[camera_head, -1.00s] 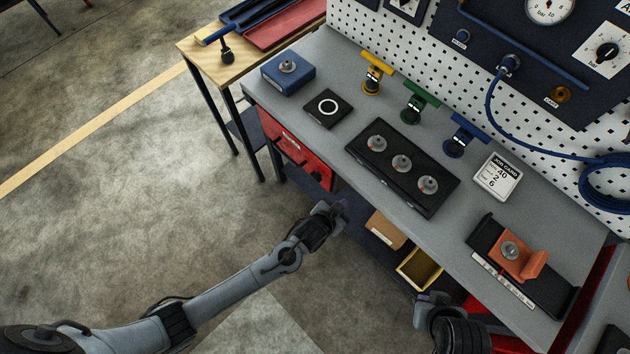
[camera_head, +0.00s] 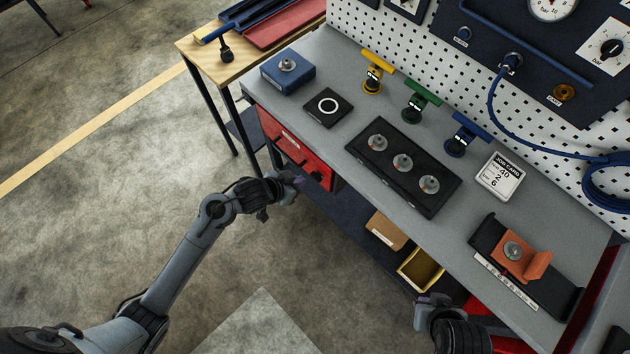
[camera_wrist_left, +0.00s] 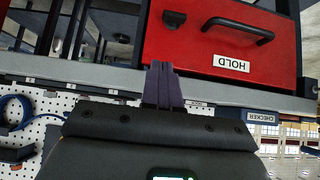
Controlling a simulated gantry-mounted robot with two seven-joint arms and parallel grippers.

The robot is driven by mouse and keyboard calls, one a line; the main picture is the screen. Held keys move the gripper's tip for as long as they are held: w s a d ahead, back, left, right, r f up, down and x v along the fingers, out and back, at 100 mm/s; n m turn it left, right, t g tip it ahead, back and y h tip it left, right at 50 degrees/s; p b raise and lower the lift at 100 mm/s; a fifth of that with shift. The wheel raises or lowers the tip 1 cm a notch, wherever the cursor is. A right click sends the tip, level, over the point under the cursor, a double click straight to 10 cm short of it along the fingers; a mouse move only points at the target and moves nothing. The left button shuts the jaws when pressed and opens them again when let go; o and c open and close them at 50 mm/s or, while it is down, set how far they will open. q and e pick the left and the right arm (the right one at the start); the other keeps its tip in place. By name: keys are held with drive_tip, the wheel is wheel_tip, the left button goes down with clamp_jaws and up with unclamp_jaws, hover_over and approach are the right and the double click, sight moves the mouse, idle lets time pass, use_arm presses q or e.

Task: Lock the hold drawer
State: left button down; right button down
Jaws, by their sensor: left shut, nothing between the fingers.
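The red hold drawer (camera_head: 300,147) is under the left end of the grey bench, its front looking flush with the bench. In the left wrist view the drawer (camera_wrist_left: 180,48) fills the upper right, with a black bar handle (camera_wrist_left: 238,30) and a white HOLD label (camera_wrist_left: 231,63). A dark round part (camera_head: 317,177) shows at the drawer front's lower right; I cannot tell whether it is the lock. My left gripper (camera_head: 292,182) is shut and empty in front of the drawer, apparently apart from it; its fingers (camera_wrist_left: 163,85) show together. My right gripper (camera_head: 433,302) is by the bench's front edge, its jaws unclear.
On the bench (camera_head: 330,70) are a blue block (camera_head: 288,73), a black tray with several knobs (camera_head: 402,165), coloured T-handles and an orange bracket (camera_head: 520,260). A yellow bin (camera_head: 420,270) and a cardboard box (camera_head: 386,230) sit below. Open floor lies left.

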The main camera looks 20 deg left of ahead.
use_arm(q)
drive_tip(key=b, duration=0.3)
hover_over(321, 180)
drive_tip(key=s+a, duration=0.2)
drive_tip(key=s, duration=0.1)
wheel_tip(321, 180, down, 7)
drive_tip(key=f, duration=0.2)
drive_tip(key=shift+w+d+f, duration=0.25)
drive_tip(key=shift+d+f, duration=0.1)
drive_tip(key=shift+f, duration=0.05)
drive_tip(key=shift+f+b, duration=0.35)
drive_tip(key=shift+f, duration=0.25)
drive_tip(key=shift+a, duration=0.1)
drive_tip(key=shift+s+d+f+y, duration=0.1)
drive_tip(key=shift+d+y, duration=0.1)
drive_tip(key=shift+y, duration=0.1)
